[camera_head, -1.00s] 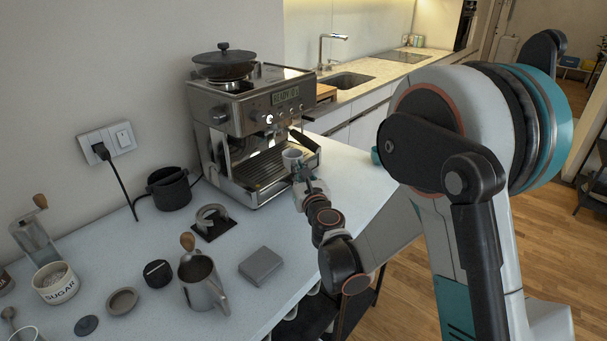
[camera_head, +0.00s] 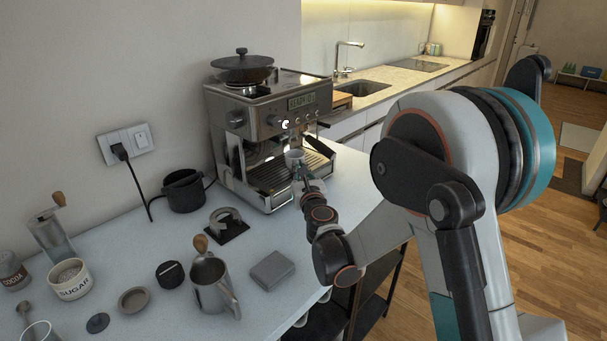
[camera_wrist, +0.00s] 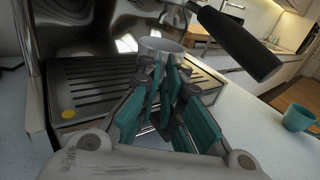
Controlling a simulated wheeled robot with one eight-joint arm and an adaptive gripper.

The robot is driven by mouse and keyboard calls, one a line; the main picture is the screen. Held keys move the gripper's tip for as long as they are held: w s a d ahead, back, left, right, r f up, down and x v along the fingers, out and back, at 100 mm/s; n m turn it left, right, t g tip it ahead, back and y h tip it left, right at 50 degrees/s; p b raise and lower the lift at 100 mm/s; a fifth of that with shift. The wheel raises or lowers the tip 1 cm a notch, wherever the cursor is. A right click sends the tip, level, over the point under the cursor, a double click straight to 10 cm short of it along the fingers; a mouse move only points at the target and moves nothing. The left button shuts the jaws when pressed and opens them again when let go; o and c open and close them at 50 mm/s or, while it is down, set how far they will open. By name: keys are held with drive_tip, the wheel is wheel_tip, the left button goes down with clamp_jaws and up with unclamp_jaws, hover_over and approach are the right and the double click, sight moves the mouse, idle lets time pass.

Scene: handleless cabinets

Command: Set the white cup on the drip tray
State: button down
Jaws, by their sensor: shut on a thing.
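The white cup (camera_head: 294,157) is at the front of the espresso machine (camera_head: 262,125), and it also shows in the wrist view (camera_wrist: 161,46). My gripper (camera_head: 303,172) is shut on the cup from the front; its teal fingers (camera_wrist: 166,85) cover much of the cup's lower part. The slotted metal drip tray (camera_wrist: 95,88) lies below and behind the cup in the wrist view, with a yellow dot near its front left corner. The cup looks upright over the tray's right part. I cannot tell whether its base touches the tray.
A black portafilter handle (camera_wrist: 236,42) juts out right of the cup. A teal cup (camera_wrist: 299,117) stands on the counter at right. A steel milk jug (camera_head: 209,284), a grey box (camera_head: 272,270) and a black knock bin (camera_head: 183,190) stand on the near counter (camera_head: 240,312).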

sight(288, 164)
drive_tip(key=shift+w+a+f, duration=0.1)
drive_tip(key=shift+w+a, duration=0.55)
drive_tip(key=shift+a, duration=0.15)
drive_tip(key=shift+w+a, duration=0.6)
drive_tip(key=shift+a, duration=0.2)
drive_tip(key=shift+f+b, duration=0.25)
drive_tip(key=shift+b, duration=0.35)
drive_tip(key=c, duration=1.7)
unclamp_jaws()
